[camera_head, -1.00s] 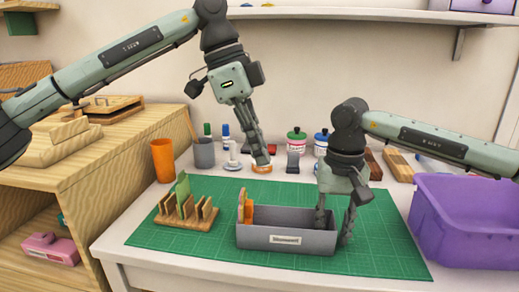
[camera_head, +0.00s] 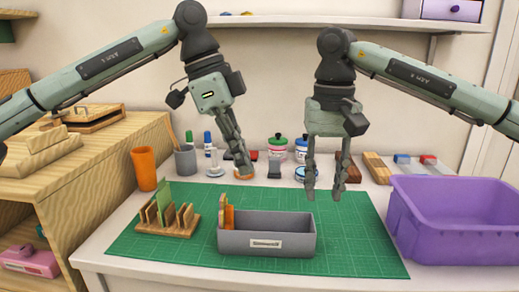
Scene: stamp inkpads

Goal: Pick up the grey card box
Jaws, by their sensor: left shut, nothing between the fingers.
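The grey card box (camera_head: 266,243) is open-topped, with a label on its front. It sits on the green cutting mat, and orange cards (camera_head: 226,213) stand at its left end. My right gripper (camera_head: 325,190) is open and empty, its fingers pointing down, above and a little to the right of the box's right end. It does not touch the box. My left gripper (camera_head: 243,168) is shut and empty. It hangs above and behind the box, in front of the row of items at the back.
A wooden rack (camera_head: 167,226) with a green card stands left of the box. A purple bin (camera_head: 458,225) stands to the right. Bottles, a grey cup (camera_head: 186,161) and an orange cup (camera_head: 145,168) line the back. The mat (camera_head: 360,240) is clear right of the box.

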